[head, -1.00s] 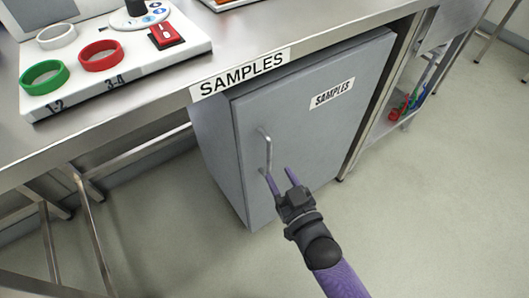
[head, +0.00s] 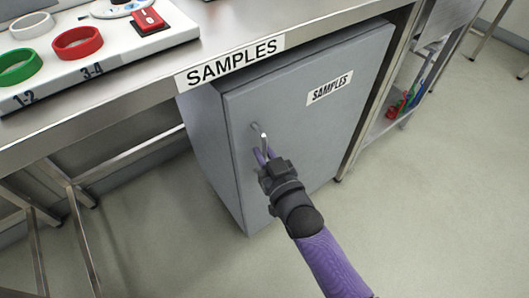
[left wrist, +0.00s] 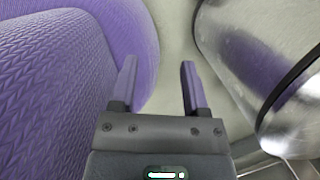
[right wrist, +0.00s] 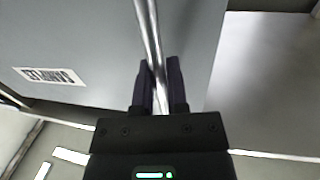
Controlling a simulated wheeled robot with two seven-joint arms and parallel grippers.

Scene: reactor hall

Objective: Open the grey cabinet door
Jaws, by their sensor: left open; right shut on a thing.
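The grey cabinet door (head: 300,130) is under the steel bench and looks closed. It bears a SAMPLES label (head: 329,88). Its upright metal handle (head: 264,142) is near the door's left edge. My right gripper (head: 264,157) is at the handle, its fingers closed around the bar. In the right wrist view the handle bar (right wrist: 153,45) runs between the two fingers (right wrist: 160,85). The handle's lower part is hidden by the gripper in the head view. My left gripper (left wrist: 158,85) is open and empty in the left wrist view, and it is out of the head view.
The steel bench top (head: 150,95) overhangs the cabinet. A white board (head: 110,65) with green, red and white rings stands on it. A lower shelf (head: 380,122) with coloured items is right of the cabinet. The floor (head: 420,210) in front is clear.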

